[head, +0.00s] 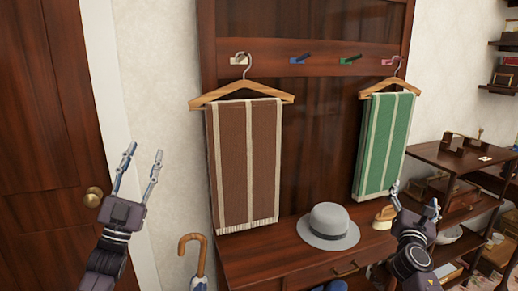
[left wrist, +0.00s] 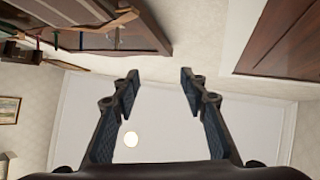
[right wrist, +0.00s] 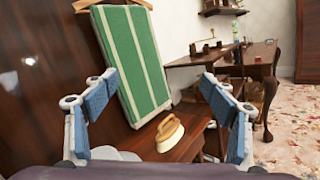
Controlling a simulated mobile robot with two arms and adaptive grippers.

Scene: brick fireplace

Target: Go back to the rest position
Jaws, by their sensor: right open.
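My left gripper (head: 141,165) is open and empty at the left of the head view, in front of the wall beside the door. Its two fingers stand apart in the left wrist view (left wrist: 158,90), with nothing between them. My right gripper (head: 417,197) is at the lower right of the head view, in front of the hall stand's bench. In the right wrist view (right wrist: 158,88) its fingers are wide apart and hold nothing.
A brown striped towel (head: 243,160) and the green towel (head: 381,145) hang on wooden hangers from the rack's pegs. A grey hat (head: 328,226) sits on the bench (head: 262,254). A cane (head: 192,246) stands left of the bench. Dark shelves (head: 450,160) stand at right.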

